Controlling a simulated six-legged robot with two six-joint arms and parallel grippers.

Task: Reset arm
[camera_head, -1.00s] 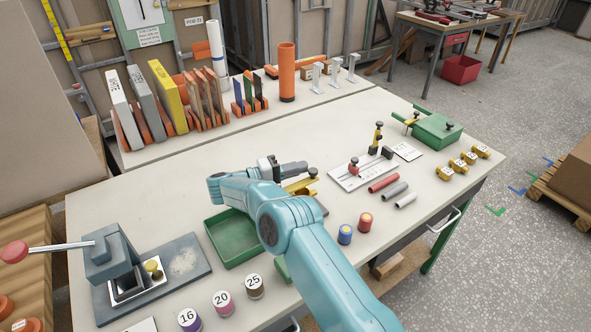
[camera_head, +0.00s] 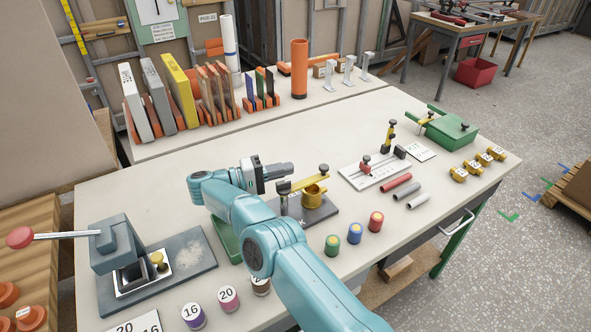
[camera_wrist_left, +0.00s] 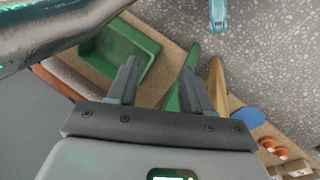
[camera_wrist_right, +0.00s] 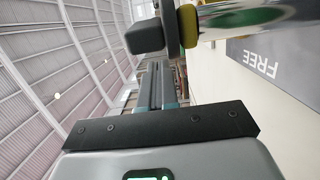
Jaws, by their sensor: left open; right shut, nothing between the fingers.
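My right arm (camera_head: 262,240), teal, reaches over the bench from the bottom edge in the head view. Its gripper (camera_head: 290,169) is above the bench, pointing right, left of and behind a brass fixture on a dark plate (camera_head: 325,212). In the right wrist view the fingers (camera_wrist_right: 157,85) are together with nothing between them; a dark block with a yellow collar is close beyond their tips. My left gripper (camera_wrist_left: 160,80) shows only in the left wrist view. Its fingers are wide apart and empty, over a green bin (camera_wrist_left: 112,52) and a wooden board.
The bench holds a lever press (camera_head: 112,250) at left, a partly hidden green tray (camera_head: 222,235), numbered spools, coloured cylinders (camera_head: 354,233), and a green box (camera_head: 452,131) at right. Upright panels (camera_head: 180,90) and an orange tube (camera_head: 299,68) stand behind. Bare bench lies at centre (camera_head: 250,140).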

